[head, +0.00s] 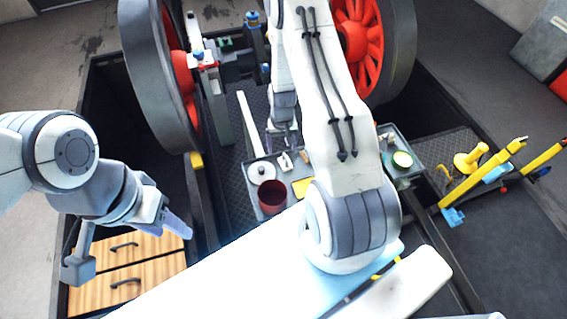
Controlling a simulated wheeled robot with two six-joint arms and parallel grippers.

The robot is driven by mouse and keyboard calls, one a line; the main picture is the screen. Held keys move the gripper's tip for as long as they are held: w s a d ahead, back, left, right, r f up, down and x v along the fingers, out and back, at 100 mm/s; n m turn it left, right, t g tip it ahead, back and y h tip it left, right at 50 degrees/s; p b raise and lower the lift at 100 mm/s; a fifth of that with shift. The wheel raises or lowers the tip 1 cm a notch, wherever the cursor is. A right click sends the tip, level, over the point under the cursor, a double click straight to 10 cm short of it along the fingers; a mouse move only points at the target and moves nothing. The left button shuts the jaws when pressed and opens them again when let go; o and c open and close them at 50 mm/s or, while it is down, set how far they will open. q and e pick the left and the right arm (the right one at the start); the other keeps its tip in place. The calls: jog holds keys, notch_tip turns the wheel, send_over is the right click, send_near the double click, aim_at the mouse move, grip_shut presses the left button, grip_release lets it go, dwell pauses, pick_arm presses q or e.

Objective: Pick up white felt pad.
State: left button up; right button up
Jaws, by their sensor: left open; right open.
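A grey tray (240,190) lies on the dark deck near the middle of the head view. A small whitish piece (286,161) lies on it, perhaps the white felt pad; it is too small to be sure. A round white item (262,171) with a dark centre is to its left. My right gripper (284,140) is open, fingers pointing down, just beyond the whitish piece at the tray's far edge. My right arm hides part of the tray. My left gripper (172,228) is open and empty above the wooden drawers, well left of the tray.
A dark red cup (272,197) and a yellow piece (303,187) are on the tray. Large red-spoked wheels (362,40) rise behind. A second tray with a green-rimmed tin (402,160) is to the right. Yellow rails (482,178) stand further right. Wooden drawers (140,270) are lower left.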

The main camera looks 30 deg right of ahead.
aim_at(285, 164)
jog(key=f, duration=0.5)
jog(key=shift+w+d+f+b, duration=0.15)
jog(key=shift+d+f+b, duration=0.15)
jog(key=shift+d+b, duration=0.1)
grip_shut()
